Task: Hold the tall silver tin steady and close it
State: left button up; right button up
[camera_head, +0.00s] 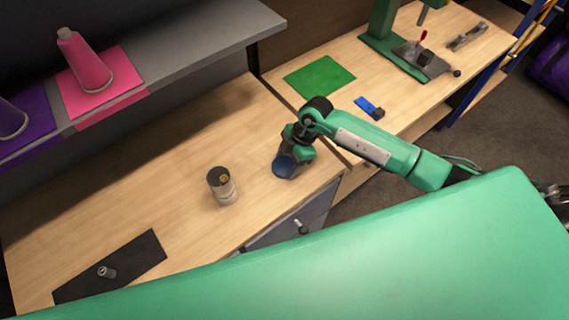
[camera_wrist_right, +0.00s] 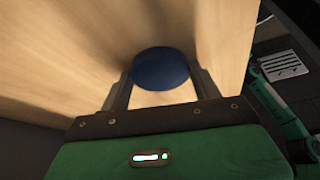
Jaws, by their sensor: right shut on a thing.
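The tall silver tin (camera_head: 223,187) stands upright and open on the wooden workbench, with something brownish inside its dark mouth. My right gripper (camera_head: 285,160) is to the right of the tin, shut on a round blue lid (camera_head: 283,166). In the right wrist view, the blue lid (camera_wrist_right: 161,69) sits between the two fingertips (camera_wrist_right: 162,85), close above the wood; whether it touches the bench I cannot tell. The tin is not seen in the wrist view. My left gripper is not in view.
A black mat (camera_head: 140,256) with a small metal cylinder (camera_head: 107,271) lies at the front left. A grey shelf (camera_head: 190,48) holds a pink cone (camera_head: 88,65). A green mat (camera_head: 319,77), blue tool (camera_head: 367,106) and green press (camera_head: 385,30) are at the back right.

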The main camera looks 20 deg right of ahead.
aim_at(287, 164)
jog(key=shift+r, duration=0.15)
notch_tip(287, 164, up, 20)
jog(key=b, duration=0.4)
dwell(0.5)
